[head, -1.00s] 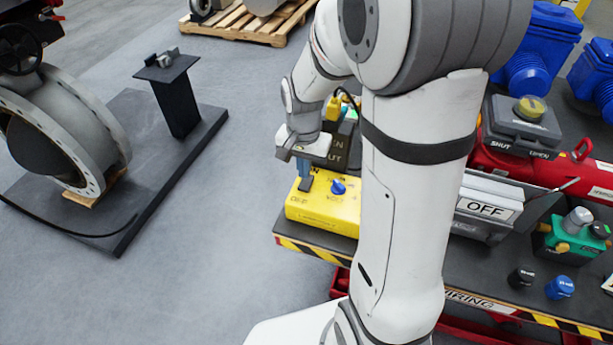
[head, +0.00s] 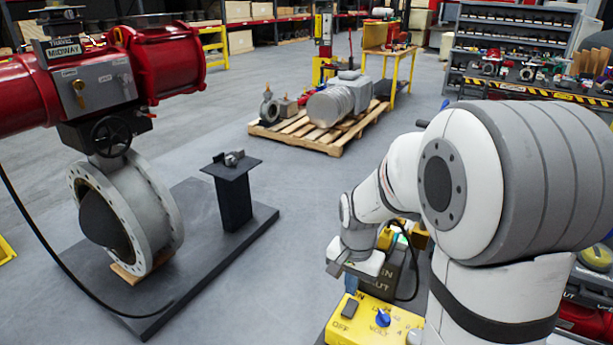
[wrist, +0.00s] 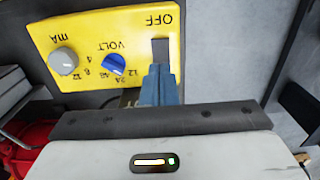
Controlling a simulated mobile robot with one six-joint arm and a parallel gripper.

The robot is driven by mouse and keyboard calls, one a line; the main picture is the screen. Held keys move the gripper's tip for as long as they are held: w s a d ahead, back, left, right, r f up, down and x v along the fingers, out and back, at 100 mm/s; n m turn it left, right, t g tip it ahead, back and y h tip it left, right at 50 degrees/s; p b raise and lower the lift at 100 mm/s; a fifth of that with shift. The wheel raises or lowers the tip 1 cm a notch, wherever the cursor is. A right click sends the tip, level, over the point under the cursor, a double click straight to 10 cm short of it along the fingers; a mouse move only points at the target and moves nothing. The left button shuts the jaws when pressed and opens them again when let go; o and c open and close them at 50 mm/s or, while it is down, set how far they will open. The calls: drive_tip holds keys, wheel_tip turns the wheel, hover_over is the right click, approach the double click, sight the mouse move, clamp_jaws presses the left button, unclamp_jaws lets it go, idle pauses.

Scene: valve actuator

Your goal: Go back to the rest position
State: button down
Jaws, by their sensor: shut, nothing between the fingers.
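My gripper (head: 351,284) is over the yellow box (head: 375,325) at the lower middle of the head view. In the wrist view its blue fingers (wrist: 160,85) are together with nothing between them. The fingertips appear close to the dark rocker switch (wrist: 160,50) beside the OFF label; I cannot tell from this view whether they touch it. The box also carries a blue VOLT knob (wrist: 114,64) and a grey mA knob (wrist: 63,61). My arm hides the right part of the box in the head view.
A red actuator (head: 165,62) tops a grey flanged valve (head: 160,215) at left. A black pedestal (head: 234,203) stands on the dark baseplate. A loaded wooden pallet (head: 298,133) lies behind. Open grey floor (head: 265,275) separates the baseplate from the yellow box.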

drive_tip(key=s+r+n+t, duration=0.3)
drive_tip(key=s+r+n, duration=0.4)
drive_tip(key=s+r, duration=0.4)
drive_tip(key=s, duration=0.3)
drive_tip(key=shift+s+r, duration=0.2)
drive_tip(key=shift+r, duration=0.15)
drive_tip(key=shift+d, duration=0.1)
